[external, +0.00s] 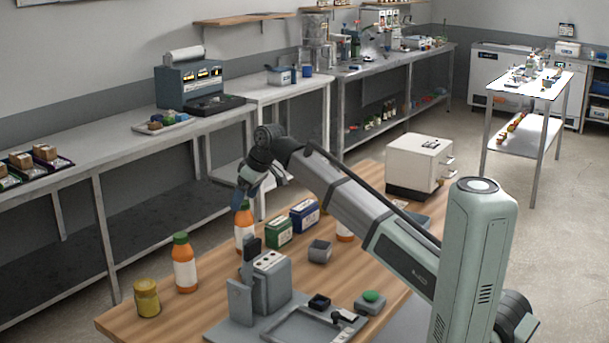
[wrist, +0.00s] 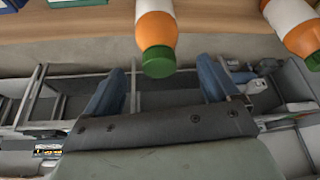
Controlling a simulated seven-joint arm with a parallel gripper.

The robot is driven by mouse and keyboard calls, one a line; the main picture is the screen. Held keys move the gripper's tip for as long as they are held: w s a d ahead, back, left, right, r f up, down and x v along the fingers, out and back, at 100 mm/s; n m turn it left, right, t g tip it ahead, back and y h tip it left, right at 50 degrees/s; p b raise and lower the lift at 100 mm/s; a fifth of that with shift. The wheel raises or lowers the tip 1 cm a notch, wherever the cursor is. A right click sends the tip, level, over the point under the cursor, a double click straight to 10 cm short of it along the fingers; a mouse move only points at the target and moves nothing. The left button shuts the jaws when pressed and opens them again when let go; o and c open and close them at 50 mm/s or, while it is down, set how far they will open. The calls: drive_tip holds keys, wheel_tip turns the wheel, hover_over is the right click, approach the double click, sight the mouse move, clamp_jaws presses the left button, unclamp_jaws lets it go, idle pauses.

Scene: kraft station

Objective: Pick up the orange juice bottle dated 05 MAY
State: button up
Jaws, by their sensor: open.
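Three orange juice bottles with orange bodies and white labels stand on the wooden table: one at the front left (external: 185,268), one below my gripper (external: 244,228), and one (external: 345,233) mostly hidden behind my arm. Green caps show on the first two. No date is readable on any label. My gripper (external: 252,188) is above the middle-left bottle. In the wrist view my gripper (wrist: 161,62) has its two blue fingers spread, with a green-capped bottle (wrist: 157,28) ahead of the gap between them. A second bottle (wrist: 292,18) is at the upper right there. Nothing is held.
Green (external: 279,232) and blue (external: 304,216) boxes and a small grey container (external: 320,251) are right of the middle-left bottle. A grey device (external: 270,282) stands close in front of it. A white machine (external: 418,165) is at the back.

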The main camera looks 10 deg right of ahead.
sight(244, 227)
drive_tip(key=shift+x, duration=2.45)
drive_tip(key=shift+s+d, duration=0.1)
drive_tip(key=shift+d, duration=0.05)
clamp_jaws()
